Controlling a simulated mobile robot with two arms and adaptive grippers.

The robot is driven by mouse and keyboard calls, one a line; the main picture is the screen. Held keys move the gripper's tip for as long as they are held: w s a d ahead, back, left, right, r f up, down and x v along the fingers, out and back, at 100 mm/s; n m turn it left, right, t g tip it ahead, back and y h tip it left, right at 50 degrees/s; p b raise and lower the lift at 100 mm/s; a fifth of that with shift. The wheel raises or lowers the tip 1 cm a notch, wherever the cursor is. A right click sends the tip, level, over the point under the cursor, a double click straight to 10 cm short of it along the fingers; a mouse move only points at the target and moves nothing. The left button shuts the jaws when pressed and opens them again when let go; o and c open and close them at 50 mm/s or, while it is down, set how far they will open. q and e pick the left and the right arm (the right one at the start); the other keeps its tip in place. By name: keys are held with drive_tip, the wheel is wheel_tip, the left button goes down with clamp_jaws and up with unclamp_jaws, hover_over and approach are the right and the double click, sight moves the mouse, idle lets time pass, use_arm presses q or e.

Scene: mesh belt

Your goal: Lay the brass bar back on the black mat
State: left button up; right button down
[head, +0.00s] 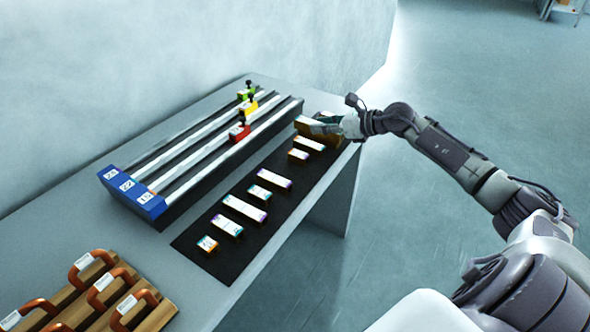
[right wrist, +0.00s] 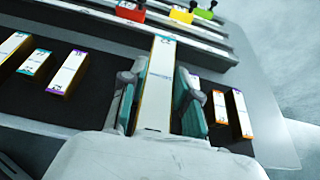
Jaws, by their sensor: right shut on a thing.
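My right gripper (head: 328,124) is shut on a brass bar (head: 308,127) at the far end of the table. In the right wrist view the bar (right wrist: 158,75) lies lengthwise between the two fingers, with a white label on its top face, and reaches past the fingertips towards the rails. The black mat (head: 275,215) lies along the table's right side and also shows in the right wrist view (right wrist: 98,95). The bar is over or at the mat's far end; I cannot tell whether it touches the mat. My left gripper is not in view.
Several labelled bars (head: 245,208) of different lengths lie on the mat, some on either side of the held one. A rail rack (head: 150,203) with green, yellow and red sliders stands left of the mat. Wooden blocks with orange handles (head: 95,262) are at the near left.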

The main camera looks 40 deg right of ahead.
use_arm(q)
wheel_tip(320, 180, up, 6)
drive_tip(key=p, duration=0.5)
use_arm(e)
hover_over(290, 174)
wheel_tip(290, 174, down, 5)
drive_tip(key=shift+d, duration=0.15)
drive_tip(key=shift+f, duration=0.2)
drive_tip(key=shift+f+b, duration=0.35)
wheel_tip(290, 174, down, 4)
drive_tip(key=b, duration=0.3)
drive_tip(key=shift+r+b, duration=0.1)
drive_tip(key=shift+b, duration=0.25)
drive_tip(key=shift+r, duration=0.2)
drive_tip(key=shift+f, duration=0.2)
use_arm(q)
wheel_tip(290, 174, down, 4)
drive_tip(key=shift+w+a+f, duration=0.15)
use_arm(e)
drive_tip(key=c, duration=0.8)
unclamp_jaws()
drive_tip(key=shift+s, duration=0.1)
drive_tip(key=shift+c, duration=0.2)
